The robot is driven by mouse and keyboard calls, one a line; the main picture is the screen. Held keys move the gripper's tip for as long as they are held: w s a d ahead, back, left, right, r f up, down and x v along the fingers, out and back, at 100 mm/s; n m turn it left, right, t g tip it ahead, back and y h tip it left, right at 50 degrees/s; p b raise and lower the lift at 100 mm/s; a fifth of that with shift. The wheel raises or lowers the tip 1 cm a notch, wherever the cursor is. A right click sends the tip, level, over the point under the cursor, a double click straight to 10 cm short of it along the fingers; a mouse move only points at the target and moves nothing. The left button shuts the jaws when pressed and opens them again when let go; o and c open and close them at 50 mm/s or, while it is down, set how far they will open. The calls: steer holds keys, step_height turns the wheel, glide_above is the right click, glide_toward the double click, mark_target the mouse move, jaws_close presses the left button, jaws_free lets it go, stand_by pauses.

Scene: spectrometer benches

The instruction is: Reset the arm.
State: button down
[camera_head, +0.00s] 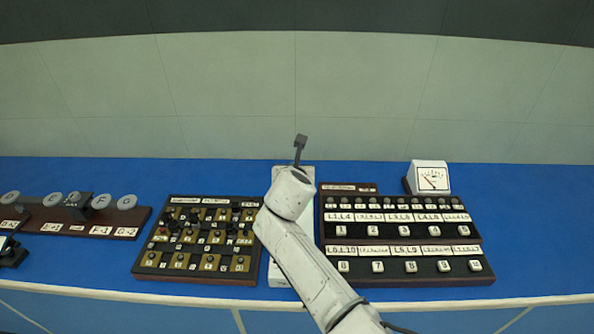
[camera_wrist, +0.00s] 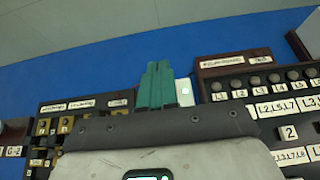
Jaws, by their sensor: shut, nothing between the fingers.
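My arm reaches up from the lower right over the middle of the bench in the head view. Its end, my gripper, is hidden behind the arm links there. In the wrist view my gripper (camera_wrist: 157,88) shows as two green fingers side by side, shut with nothing between them. The fingers point toward the blue bench top (camera_wrist: 110,72). A white object (camera_wrist: 185,92) lies just beyond them, partly hidden; in the head view a white box (camera_head: 279,274) shows behind my arm.
A dark board with brass switches (camera_head: 155,247) sits left of my arm. A panel of labelled buttons (camera_head: 410,282) sits right, with a white dial meter (camera_head: 431,178) behind it. A rack with round discs (camera_head: 133,217) stands far left.

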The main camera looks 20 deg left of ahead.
steer(key=shift+d, duration=0.1)
steer(key=s+d+f+m+g+h, duration=0.1)
steer(key=s+d+f+m, duration=0.35)
steer(key=d+m, duration=0.25)
steer(key=s+d+f+m+g, duration=0.2)
steer(key=s+d+f+m, duration=0.2)
steer(key=s+d+m, duration=0.3)
steer(key=s+d+f+m+g+h, duration=0.1)
steer(key=s+d+f+m, duration=0.3)
steer(key=d+m, duration=0.35)
steer(key=s+d+r+m+g+h, duration=0.1)
steer(key=s+d+r+m+g, duration=0.15)
steer(key=s+d+m, duration=1.8)
steer(key=s+d+f+n+g+b, duration=0.1)
steer(key=s+d+f+g+b, duration=0.1)
steer(key=s+f, duration=0.4)
steer(key=s+d+f+n+g+b, duration=0.1)
steer(key=s+d+f+g+b, duration=0.1)
steer(key=s+f, duration=0.4)
steer(key=s+b, duration=0.1)
steer(key=s, duration=0.1)
steer(key=shift+s+d+f+h, duration=0.15)
steer(key=shift+s+d+h, duration=0.05)
steer(key=shift+s+h, duration=0.15)
